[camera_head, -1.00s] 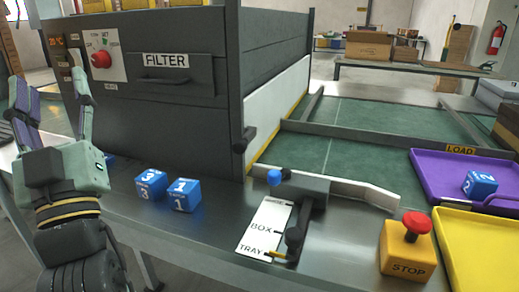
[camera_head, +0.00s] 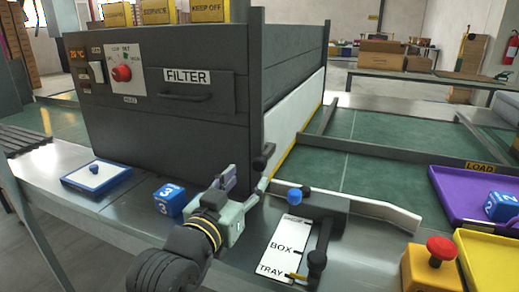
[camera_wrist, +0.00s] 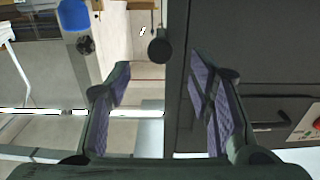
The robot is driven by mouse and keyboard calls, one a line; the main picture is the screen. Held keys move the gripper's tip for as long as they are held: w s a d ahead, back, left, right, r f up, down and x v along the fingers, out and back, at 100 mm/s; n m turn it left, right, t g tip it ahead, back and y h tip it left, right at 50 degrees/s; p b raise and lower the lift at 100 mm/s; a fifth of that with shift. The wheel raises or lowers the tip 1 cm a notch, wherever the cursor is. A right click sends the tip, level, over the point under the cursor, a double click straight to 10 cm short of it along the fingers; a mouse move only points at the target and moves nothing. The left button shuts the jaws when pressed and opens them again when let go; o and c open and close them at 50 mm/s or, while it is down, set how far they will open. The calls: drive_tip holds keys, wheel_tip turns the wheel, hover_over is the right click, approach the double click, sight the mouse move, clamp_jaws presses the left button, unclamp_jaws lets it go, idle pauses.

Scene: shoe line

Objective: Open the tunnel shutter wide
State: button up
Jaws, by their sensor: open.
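The tunnel (camera_head: 150,120) is a dark grey box with a FILTER drawer. Its shutter (camera_head: 297,121) is the white panel on the right-hand side, with a dark knob (camera_head: 259,163) at the near edge. The shutter stands down along the belt side. My gripper (camera_head: 238,180) is close in front of the knob, slightly left of it in the head view. In the wrist view, the knob (camera_wrist: 159,48) shows just beyond and between my open, purple-padded fingers (camera_wrist: 162,75). I see no contact with it.
A lever (camera_head: 315,258) by the BOX/TRAY plate (camera_head: 283,250) is just right of my gripper. Blue cube 3 (camera_head: 168,199) is to its left. The STOP button (camera_head: 440,249) and purple tray (camera_head: 468,191) are further right. The green belt (camera_head: 365,128) is clear.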

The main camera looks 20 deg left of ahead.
sight(257, 167)
drive_tip(key=w, duration=0.8)
drive_tip(key=shift+d, duration=0.15)
drive_tip(key=shift+c, duration=0.2)
clamp_jaws()
idle(0.4)
